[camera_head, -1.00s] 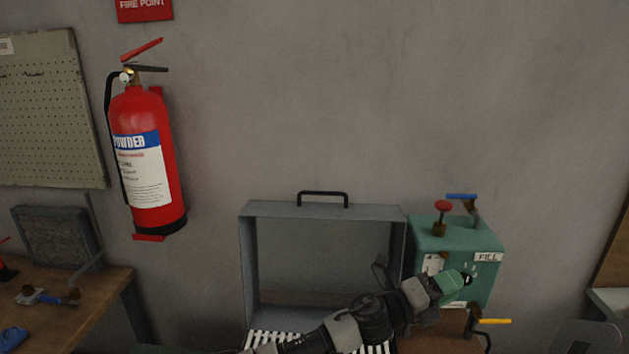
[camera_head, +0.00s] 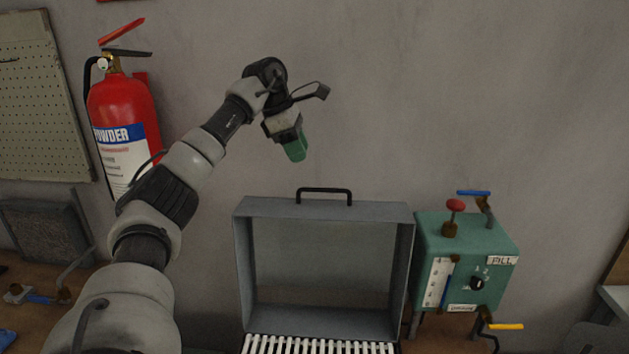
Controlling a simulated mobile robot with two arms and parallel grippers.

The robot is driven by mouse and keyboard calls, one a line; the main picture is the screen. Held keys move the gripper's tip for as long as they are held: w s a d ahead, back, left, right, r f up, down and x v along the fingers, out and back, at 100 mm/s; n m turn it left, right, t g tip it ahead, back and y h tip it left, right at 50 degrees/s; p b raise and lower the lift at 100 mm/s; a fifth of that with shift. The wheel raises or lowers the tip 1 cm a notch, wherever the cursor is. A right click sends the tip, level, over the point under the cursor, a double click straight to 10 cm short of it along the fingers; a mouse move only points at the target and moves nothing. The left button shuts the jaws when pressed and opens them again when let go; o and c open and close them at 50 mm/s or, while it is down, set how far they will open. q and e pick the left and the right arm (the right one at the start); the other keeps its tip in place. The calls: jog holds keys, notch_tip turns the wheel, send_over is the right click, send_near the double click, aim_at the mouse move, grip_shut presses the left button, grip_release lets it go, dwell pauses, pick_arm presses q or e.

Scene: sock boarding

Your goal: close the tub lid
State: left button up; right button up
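The tub lid (camera_head: 240,265) is a grey, box-shaped metal cover standing open and upright against the wall. Its black handle (camera_head: 324,190) is on the top edge. The white slatted rack (camera_head: 320,345) of the tub shows at the bottom edge; the rest of the tub is out of view. My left gripper (camera_head: 297,155) hangs above the lid, slightly left of the handle, apart from it, with its green fingers pointing down. Nothing shows held in it, but I cannot tell the gap between the fingers. My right gripper is not in view.
A green machine (camera_head: 430,240) with a red knob, blue and yellow levers and a dial stands right of the lid. A red fire extinguisher (camera_head: 120,110) hangs on the wall behind my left arm. The wall above the lid is otherwise clear.

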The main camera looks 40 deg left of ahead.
pick_arm(q)
jog(key=p+x, duration=0.1)
jog(key=x, duration=0.8)
jog(key=shift+w+d+f, duration=0.15)
jog(key=shift+c, duration=0.3)
grip_shut()
